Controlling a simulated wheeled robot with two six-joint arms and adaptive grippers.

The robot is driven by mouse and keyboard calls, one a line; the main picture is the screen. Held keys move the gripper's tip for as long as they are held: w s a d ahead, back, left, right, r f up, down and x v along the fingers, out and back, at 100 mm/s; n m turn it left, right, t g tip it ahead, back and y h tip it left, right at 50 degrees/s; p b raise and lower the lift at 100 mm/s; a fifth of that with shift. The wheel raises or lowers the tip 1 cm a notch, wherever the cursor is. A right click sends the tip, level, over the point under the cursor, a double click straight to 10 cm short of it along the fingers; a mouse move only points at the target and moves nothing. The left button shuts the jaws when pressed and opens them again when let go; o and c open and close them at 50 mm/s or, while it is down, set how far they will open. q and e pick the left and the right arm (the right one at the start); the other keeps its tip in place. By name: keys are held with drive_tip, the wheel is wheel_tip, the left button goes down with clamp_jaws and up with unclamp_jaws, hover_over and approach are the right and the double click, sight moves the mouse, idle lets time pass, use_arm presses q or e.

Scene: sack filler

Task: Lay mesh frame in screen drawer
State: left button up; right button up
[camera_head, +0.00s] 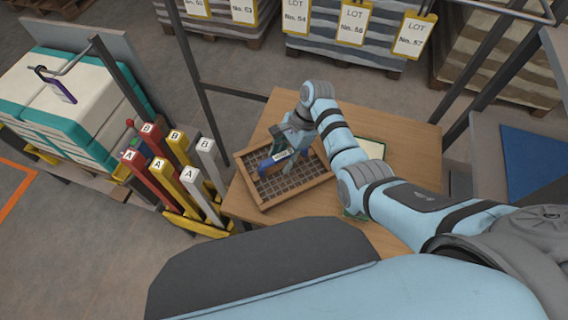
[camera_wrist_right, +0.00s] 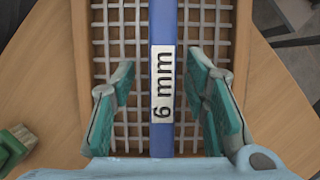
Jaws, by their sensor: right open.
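The mesh frame (camera_head: 297,194) is a wooden rim around a grey wire grid, lying on the wooden table. A blue bar (camera_wrist_right: 162,25) with a white "6 mm" label runs across it. My right gripper (camera_head: 287,146) is over the frame. In the right wrist view its green-padded fingers (camera_wrist_right: 160,78) are open, one on each side of the blue bar, with a gap on both sides. Whether the fingertips touch the grid cannot be told. I cannot make out a screen drawer. My left gripper does not show.
A pale, green-edged flat item (camera_head: 371,148) lies on the table (camera_head: 412,140) behind my right arm. Red, yellow and grey lettered posts (camera_head: 188,177) stand left of the table. Stacked sacks (camera_head: 75,95) are farther left. Lot-tagged pallets (camera_head: 350,30) stand behind.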

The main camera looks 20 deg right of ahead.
drive_tip(key=shift+w+f, duration=0.1)
drive_tip(key=shift+f, duration=0.1)
idle(0.3)
clamp_jaws()
